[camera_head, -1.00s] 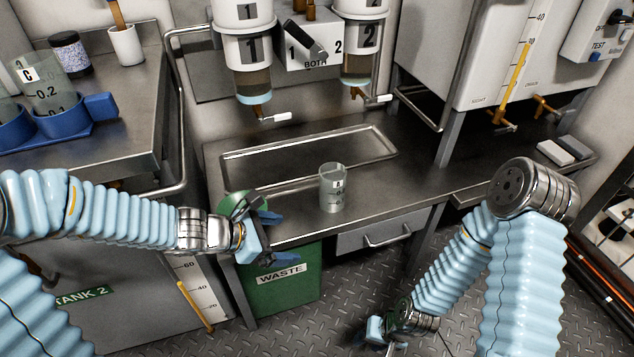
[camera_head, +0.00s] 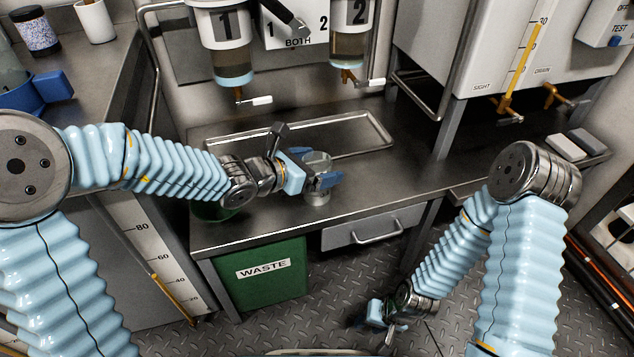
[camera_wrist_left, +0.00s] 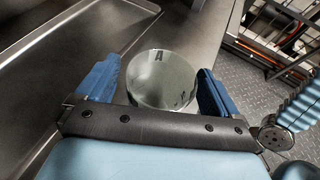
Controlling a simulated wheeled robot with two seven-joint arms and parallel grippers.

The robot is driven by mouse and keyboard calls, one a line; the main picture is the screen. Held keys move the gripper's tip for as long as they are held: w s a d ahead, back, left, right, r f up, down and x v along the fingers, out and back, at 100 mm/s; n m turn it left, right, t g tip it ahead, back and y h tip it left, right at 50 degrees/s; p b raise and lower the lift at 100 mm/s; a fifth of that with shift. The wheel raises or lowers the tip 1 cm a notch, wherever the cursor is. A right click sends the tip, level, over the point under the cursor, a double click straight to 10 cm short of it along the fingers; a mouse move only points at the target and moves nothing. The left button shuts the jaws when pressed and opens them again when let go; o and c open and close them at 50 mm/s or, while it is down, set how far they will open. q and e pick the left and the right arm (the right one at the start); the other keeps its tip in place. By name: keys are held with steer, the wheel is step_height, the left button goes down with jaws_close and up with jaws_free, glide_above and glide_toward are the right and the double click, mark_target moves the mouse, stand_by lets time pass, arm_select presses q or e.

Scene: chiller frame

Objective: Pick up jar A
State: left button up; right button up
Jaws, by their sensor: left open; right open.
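Jar A (camera_head: 317,164) is a clear cup standing upright on the steel bench in front of the recessed tray. In the left wrist view jar A (camera_wrist_left: 161,78) shows its letter A and lies between the two blue fingers. My left gripper (camera_head: 325,180) is open around the jar, one finger on each side; it also shows in the left wrist view (camera_wrist_left: 158,85). I cannot tell whether a finger touches the glass. The gripper hides part of the jar in the head view. My right gripper (camera_head: 382,318) is open and hangs low over the floor, far from the jar.
The recessed tray (camera_head: 375,125) lies behind the jar. Dispensers 1 (camera_head: 228,45) and 2 (camera_head: 350,42) hang above it with taps. A green waste bin (camera_head: 265,275) stands under the bench front. The bench to the right of the jar is clear.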

arm_select(q)
steer(key=shift+x, duration=0.9)
steer(key=c, duration=1)
